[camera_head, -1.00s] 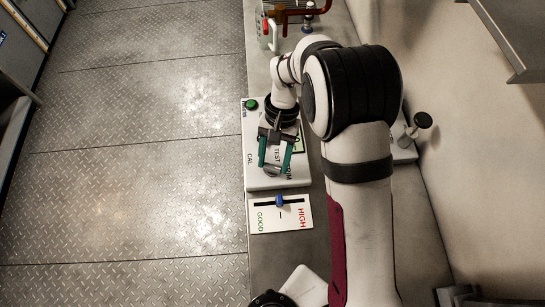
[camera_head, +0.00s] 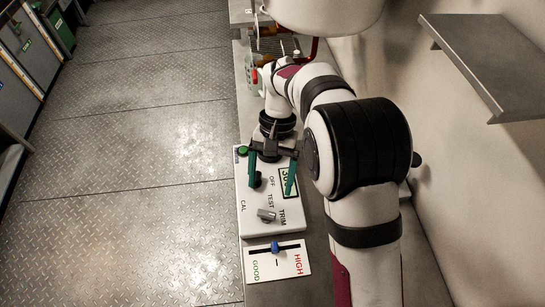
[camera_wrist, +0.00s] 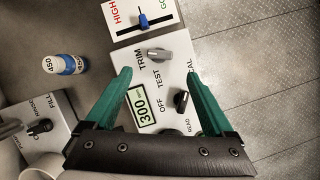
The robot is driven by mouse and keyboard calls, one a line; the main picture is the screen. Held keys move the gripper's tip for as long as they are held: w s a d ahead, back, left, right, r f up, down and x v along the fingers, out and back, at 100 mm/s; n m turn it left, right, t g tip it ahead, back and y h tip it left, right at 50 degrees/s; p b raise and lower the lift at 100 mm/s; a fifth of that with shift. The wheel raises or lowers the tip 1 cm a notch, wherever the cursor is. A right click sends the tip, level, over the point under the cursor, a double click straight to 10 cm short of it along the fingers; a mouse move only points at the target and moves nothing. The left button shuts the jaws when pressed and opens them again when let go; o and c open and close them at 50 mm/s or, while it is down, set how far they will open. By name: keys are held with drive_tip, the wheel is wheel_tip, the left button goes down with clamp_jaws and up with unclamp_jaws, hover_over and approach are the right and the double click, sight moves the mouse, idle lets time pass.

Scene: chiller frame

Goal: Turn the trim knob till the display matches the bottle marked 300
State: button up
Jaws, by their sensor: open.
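The trim knob (camera_wrist: 158,53) is a grey knob beside the word TRIM on a white box (camera_head: 243,222); it also shows in the head view (camera_head: 266,215). The display (camera_wrist: 144,108) is a green-framed panel reading 300, partly covered by a finger in the head view. My gripper (camera_wrist: 158,73) has two green fingers spread wide with nothing between the tips; in the head view (camera_head: 271,188) it is above the box, behind the trim knob and apart from it. A small white and blue bottle (camera_wrist: 66,64) is marked 450. I see no bottle marked 300.
A black selector knob (camera_wrist: 181,98) is near the OFF, TEST and CAL labels. A GOOD–HIGH slider panel (camera_head: 262,266) with a blue slider (camera_head: 275,247) lies in front of the box. A FILL/RINSE box (camera_wrist: 58,130) with a black knob stands nearby. A shelf (camera_head: 490,60) juts out at right.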

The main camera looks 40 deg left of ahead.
drive_tip(key=v, duration=0.7)
drive_tip(key=shift+w+r, duration=0.15)
drive_tip(key=shift+r, duration=0.15)
drive_tip(key=d+r+m+y, duration=0.2)
drive_tip(key=d+r+m, duration=0.35)
drive_tip(key=d, duration=0.95)
drive_tip(key=s+d+f+m+t+y, duration=0.1)
drive_tip(key=s+d+f+m+t, duration=0.1)
drive_tip(key=s+d, duration=1.1)
drive_tip(key=d+m+t, duration=0.1)
drive_tip(key=m, duration=0.1)
drive_tip(key=shift+s+f+m+t+y, duration=0.3)
drive_tip(key=shift+s+f+m+t, duration=0.05)
drive_tip(key=shift+f+t, duration=0.05)
drive_tip(key=shift+d, duration=0.1)
